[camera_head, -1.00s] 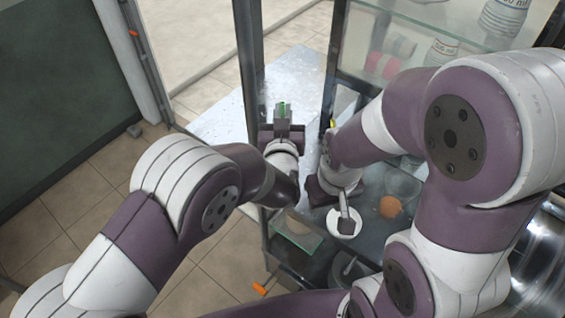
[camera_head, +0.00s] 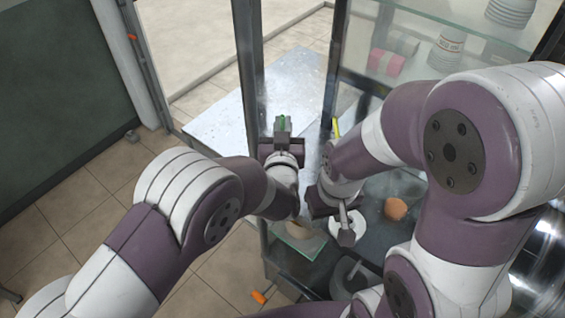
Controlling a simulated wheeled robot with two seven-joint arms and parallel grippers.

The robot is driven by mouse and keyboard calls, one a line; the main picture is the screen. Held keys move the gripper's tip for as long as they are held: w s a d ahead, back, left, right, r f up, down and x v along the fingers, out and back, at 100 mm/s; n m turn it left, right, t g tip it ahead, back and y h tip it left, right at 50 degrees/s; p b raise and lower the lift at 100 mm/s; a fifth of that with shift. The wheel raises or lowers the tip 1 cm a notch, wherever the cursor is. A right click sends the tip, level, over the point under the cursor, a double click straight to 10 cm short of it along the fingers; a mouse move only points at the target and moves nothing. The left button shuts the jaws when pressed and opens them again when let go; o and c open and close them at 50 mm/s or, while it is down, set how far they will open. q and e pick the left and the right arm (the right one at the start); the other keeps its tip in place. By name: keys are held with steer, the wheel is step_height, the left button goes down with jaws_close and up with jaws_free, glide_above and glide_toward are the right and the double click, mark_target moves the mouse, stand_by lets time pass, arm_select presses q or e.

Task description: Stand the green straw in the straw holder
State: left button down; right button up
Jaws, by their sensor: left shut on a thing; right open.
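The green straw shows only as a short green piece (camera_head: 282,119) between the fingers of my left gripper (camera_head: 283,126). That gripper is shut on it, above the light metal tray surface and near the dark cabinet post. The rest of the straw is hidden by the gripper. My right gripper (camera_head: 346,232) is open, over a white round dish (camera_head: 334,222) on the counter; its fingers look close together from this angle. A thin yellow piece (camera_head: 336,127), perhaps another straw, shows beside my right arm. I cannot make out the straw holder.
A dark post (camera_head: 250,80) stands just left of my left gripper. Glass shelves (camera_head: 440,25) with a red box (camera_head: 386,62) and a white container (camera_head: 446,48) are at upper right. An orange-brown ball (camera_head: 396,208) lies on the counter. The pale metal surface (camera_head: 215,125) is clear.

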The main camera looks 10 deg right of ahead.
arm_select(q)
steer(key=shift+f+b, duration=0.6)
steer(key=shift+f, duration=0.25)
steer(key=c, duration=1.1)
jaws_free()
steer(key=shift+r, duration=0.1)
step_height(320, 180, up, 7)
steer(key=p, duration=0.4)
